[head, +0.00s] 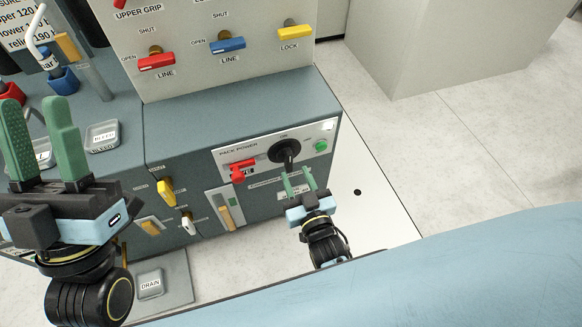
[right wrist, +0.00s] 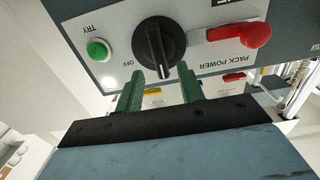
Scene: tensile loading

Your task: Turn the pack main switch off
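The pack main switch (head: 284,151) is a black rotary knob on the white PACK POWER panel, with an ON label above it. In the right wrist view the knob (right wrist: 160,45) shows its raised bar roughly upright, its pale mark at the lower end; an OFF label sits to the lower left. My right gripper (head: 299,174) is open just in front of and below the knob. My left gripper (head: 36,102) is open and empty at the far left.
A red lever (head: 242,171) is left of the knob and a green TRY button (head: 321,146) right of it. Yellow (head: 166,190) and white handles are lower left. Red, blue and yellow valve levers (head: 227,45) are on the panel above. Floor at right is clear.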

